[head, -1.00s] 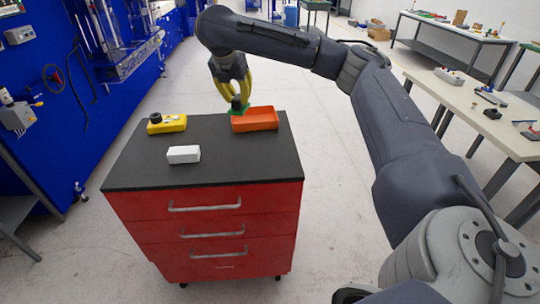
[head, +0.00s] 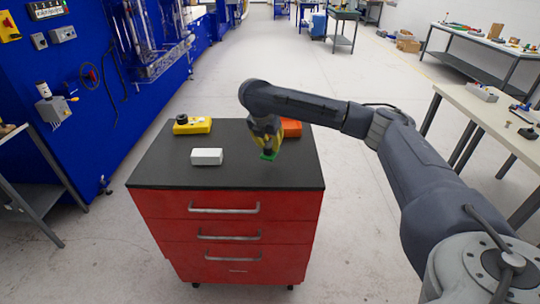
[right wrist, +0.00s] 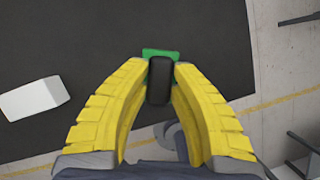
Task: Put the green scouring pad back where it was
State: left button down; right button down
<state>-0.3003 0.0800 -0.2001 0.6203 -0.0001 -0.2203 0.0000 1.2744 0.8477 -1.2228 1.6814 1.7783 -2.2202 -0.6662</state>
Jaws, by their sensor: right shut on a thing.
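My right gripper (head: 267,148) is shut on the black grip of the green scouring pad (head: 268,157), in front of the orange tray (head: 291,128). In the right wrist view the yellow fingers of the gripper (right wrist: 160,85) close on both sides of the black grip. A green edge of the pad (right wrist: 160,53) shows beyond it. The pad is over the right part of the black cart top (head: 230,177); I cannot tell how high. The gripper and arm hide part of the tray. My left gripper is not in view.
A white block (head: 207,157) lies on the cart top, left of the pad, and also shows in the right wrist view (right wrist: 34,98). A yellow box with a black knob (head: 193,126) stands at the back left. The front of the top is clear.

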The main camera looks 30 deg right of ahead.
aim_at(270, 153)
jog(key=shift+f, duration=2.55)
jog(key=c, duration=1.2)
grip_release()
jog(key=shift+f, duration=0.15)
jog(key=shift+c, duration=0.2)
jog(key=shift+a+r, duration=0.15)
jog(key=shift+r, duration=0.4)
jog(key=v, duration=1.1)
jog(key=shift+s+r, duration=0.1)
